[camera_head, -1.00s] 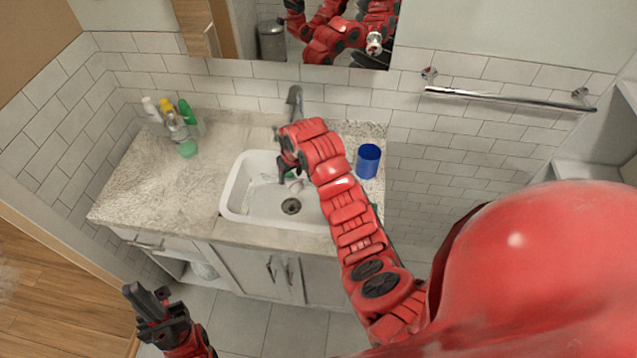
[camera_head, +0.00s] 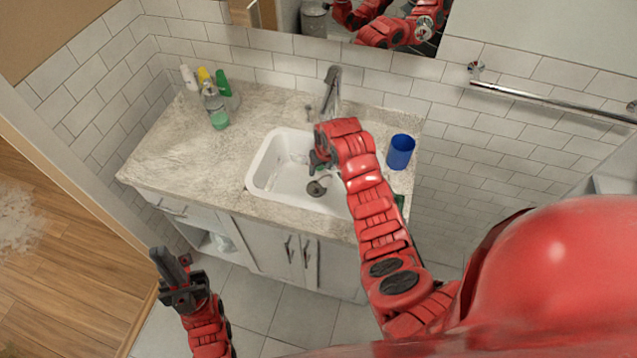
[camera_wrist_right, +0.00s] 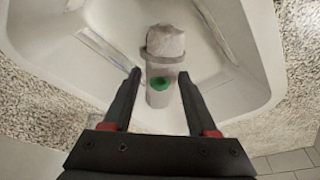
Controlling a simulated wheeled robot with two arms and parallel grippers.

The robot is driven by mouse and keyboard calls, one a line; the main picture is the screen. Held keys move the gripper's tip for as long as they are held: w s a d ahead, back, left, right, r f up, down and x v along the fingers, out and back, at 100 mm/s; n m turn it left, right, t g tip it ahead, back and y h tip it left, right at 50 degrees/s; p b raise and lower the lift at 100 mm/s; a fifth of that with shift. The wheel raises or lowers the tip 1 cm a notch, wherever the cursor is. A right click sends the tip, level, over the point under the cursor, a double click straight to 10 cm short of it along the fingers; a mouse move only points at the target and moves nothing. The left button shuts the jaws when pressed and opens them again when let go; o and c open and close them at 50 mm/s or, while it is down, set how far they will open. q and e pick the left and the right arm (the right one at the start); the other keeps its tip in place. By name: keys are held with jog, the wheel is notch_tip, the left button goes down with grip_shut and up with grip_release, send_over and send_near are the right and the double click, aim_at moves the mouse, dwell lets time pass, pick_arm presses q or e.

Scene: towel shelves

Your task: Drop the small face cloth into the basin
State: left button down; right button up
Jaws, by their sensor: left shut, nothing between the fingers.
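The white basin (camera_head: 258,178) is set into the countertop, with a dark round drain (camera_head: 317,188) in its floor. My right gripper (camera_head: 320,163) is over the basin, partly hidden by its own wrist. In the right wrist view its fingers (camera_wrist_right: 160,76) are apart. A pale, whitish item (camera_wrist_right: 166,42) shows beyond the fingertips, above a grey strip with a green round spot (camera_wrist_right: 160,88). I cannot tell surely which of these is the face cloth, or whether it touches the basin. My left gripper (camera_head: 168,262) is shut and empty, low at the left, away from the counter.
A faucet (camera_head: 332,90) rises behind the basin. A blue cup (camera_head: 400,152) stands right of it. Several bottles (camera_head: 215,107) stand at the counter's back left. A towel bar (camera_head: 550,100) is on the wall at right. The left countertop (camera_head: 185,155) is clear.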

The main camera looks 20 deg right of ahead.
jog(key=o, duration=0.5)
jog(key=shift+o, duration=0.2)
jog(key=shift+d+r, duration=0.1)
jog(key=shift+r, duration=0.35)
jog(key=b+v, duration=0.2)
jog(key=v, duration=0.4)
jog(key=shift+r, duration=0.4)
jog(key=p+v, duration=0.5)
jog(key=v, duration=0.4)
jog(key=shift+s+r, duration=0.2)
jog(key=shift+r, duration=0.15)
